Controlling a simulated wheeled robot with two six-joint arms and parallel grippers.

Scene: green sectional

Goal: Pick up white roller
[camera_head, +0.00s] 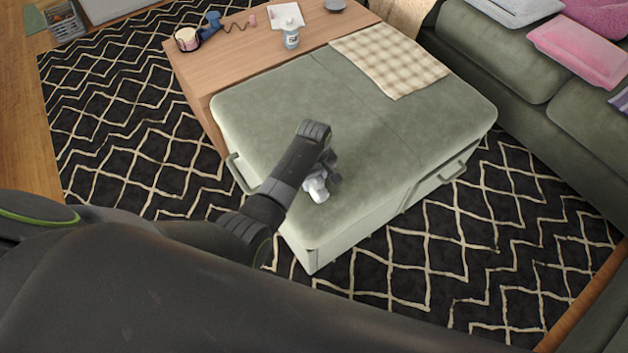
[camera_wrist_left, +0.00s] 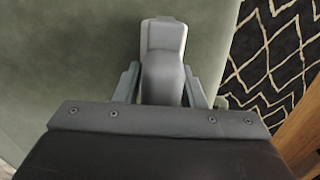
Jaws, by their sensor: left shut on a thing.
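The white roller (camera_head: 317,188) is at the left part of the green ottoman top (camera_head: 400,140) in the head view, partly hidden by my left arm. My left gripper (camera_head: 322,176) is at the roller. In the left wrist view the roller (camera_wrist_left: 163,50) lies between the two fingers of my left gripper (camera_wrist_left: 166,88), which is shut on it. The roller's far end sticks out past the fingertips over the green cushion. I cannot tell whether the roller still touches the cushion. My right gripper is not in view.
A checked cloth (camera_head: 388,60) lies on the ottoman's far part. The wooden table (camera_head: 240,65) behind holds a bottle (camera_head: 291,38), a blue item (camera_head: 211,24) and a dark bowl (camera_head: 335,5). A green sofa (camera_head: 490,45) stands right. Patterned rug (camera_head: 115,120) surrounds the ottoman.

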